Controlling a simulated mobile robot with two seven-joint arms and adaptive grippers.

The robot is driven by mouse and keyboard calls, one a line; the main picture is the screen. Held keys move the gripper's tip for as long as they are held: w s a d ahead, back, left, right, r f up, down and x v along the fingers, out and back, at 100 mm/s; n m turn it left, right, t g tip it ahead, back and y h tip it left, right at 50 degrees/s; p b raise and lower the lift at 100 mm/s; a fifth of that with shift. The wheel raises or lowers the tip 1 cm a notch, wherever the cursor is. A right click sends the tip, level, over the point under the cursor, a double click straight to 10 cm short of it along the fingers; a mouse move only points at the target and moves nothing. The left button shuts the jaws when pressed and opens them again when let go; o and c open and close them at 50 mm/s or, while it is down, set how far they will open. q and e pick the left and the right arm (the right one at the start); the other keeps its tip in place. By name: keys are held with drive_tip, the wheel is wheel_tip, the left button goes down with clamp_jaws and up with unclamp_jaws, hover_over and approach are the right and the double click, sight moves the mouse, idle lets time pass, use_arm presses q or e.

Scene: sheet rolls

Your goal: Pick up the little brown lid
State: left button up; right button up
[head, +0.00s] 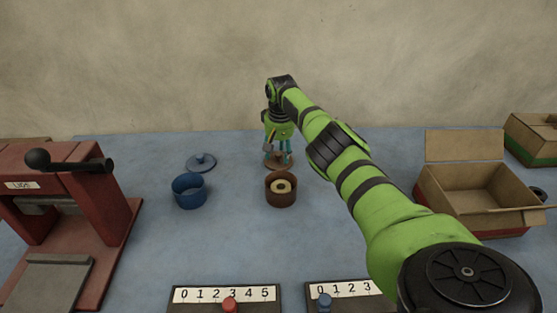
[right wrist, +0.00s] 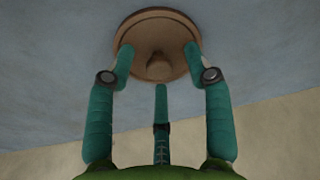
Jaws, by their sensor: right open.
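The little brown lid (right wrist: 155,35) is round with a small knob in its middle and lies on the blue table. In the head view the lid (head: 272,163) shows only in part under my right gripper (head: 278,155). My right gripper points down from above, its teal fingers spread around the lid. In the right wrist view the fingers of the gripper (right wrist: 160,62) stand at the lid's rim, the knob between them. I cannot tell if they touch it. My left gripper is not in view.
A brown pot (head: 281,192) with a ring-shaped thing inside stands just in front. A blue pot (head: 188,191) and blue lid (head: 202,162) are to the left. A red press (head: 122,213) stands far left, an open cardboard box (head: 470,215) right. Number scales (head: 225,296) lie in front.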

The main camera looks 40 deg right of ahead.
drive_tip(key=c, duration=1)
drive_tip(key=shift+r, duration=0.15)
